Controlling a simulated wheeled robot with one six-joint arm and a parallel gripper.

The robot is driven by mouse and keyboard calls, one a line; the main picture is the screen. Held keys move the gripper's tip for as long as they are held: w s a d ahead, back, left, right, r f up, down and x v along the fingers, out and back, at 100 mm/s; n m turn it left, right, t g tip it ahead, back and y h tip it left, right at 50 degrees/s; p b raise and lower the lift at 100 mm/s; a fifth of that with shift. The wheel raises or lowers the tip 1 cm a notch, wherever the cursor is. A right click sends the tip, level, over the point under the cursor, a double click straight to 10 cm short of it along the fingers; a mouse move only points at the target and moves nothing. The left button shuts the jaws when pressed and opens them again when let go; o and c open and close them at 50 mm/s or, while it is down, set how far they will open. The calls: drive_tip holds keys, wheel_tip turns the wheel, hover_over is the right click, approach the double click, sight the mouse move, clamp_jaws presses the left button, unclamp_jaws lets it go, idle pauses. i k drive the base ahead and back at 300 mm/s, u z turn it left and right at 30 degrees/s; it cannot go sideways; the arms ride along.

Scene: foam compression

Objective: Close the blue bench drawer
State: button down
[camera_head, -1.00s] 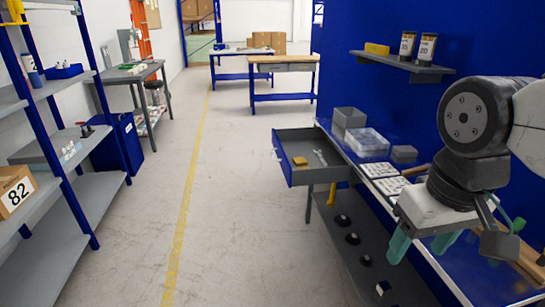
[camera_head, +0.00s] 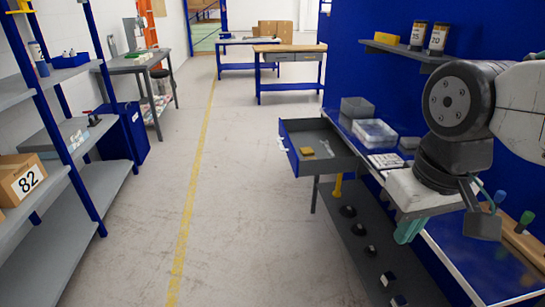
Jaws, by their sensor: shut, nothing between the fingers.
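The blue-fronted drawer (camera_head: 288,149) is pulled out from under the bench on the right, extending left into the aisle. Its grey inside shows a small yellow block (camera_head: 306,151) and a metal tool, perhaps a wrench. The blue bench (camera_head: 476,262) runs along the right wall. My gripper (camera_head: 407,232) points down beside the bench, to the right of and nearer than the drawer. Its teal fingers are close together and hold nothing. It is apart from the drawer front.
Clear bins (camera_head: 374,132) and a white tray (camera_head: 385,160) stand on the bench. A wall shelf (camera_head: 405,52) holds jars above. A lower shelf (camera_head: 385,265) carries dark round items. The aisle floor (camera_head: 240,190) left of the drawer is free; a grey rack (camera_head: 75,235) stands far left.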

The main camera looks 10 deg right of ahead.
sight(295, 134)
drive_tip(key=u, duration=0.2)
drive_tip(key=i, duration=0.85)
drive_tip(key=z, duration=0.3)
